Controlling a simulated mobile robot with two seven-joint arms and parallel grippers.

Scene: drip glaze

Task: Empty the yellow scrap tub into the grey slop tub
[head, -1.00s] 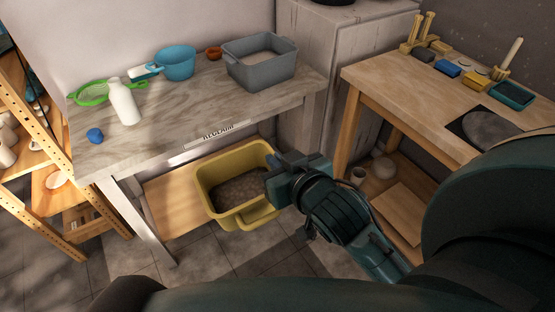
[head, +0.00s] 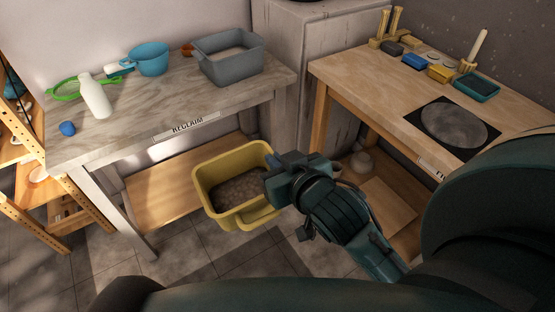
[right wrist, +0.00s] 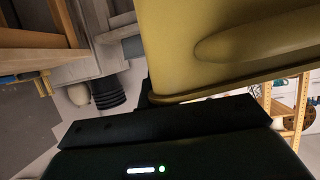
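The yellow scrap tub (head: 208,202) is upright, with lumpy grey-brown scraps inside. My right gripper (head: 272,168) is at its right rim and appears shut on it; the fingertips are partly hidden. In the right wrist view the tub's yellow wall (right wrist: 220,50) fills the upper right, close against the gripper. The grey slop tub (head: 232,67) stands on the back right of the worktop marked RECLAIM, with pale grey matter inside. It is above and behind the yellow tub. My left gripper is not in view.
The reclaim table (head: 150,105) also bears a white bottle (head: 95,97), blue bowl (head: 149,59), green sieve (head: 63,91) and blue lump (head: 67,128). Its front middle is clear. A wooden table (head: 350,72) with tools stands right, and a shelf (head: 40,185) left.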

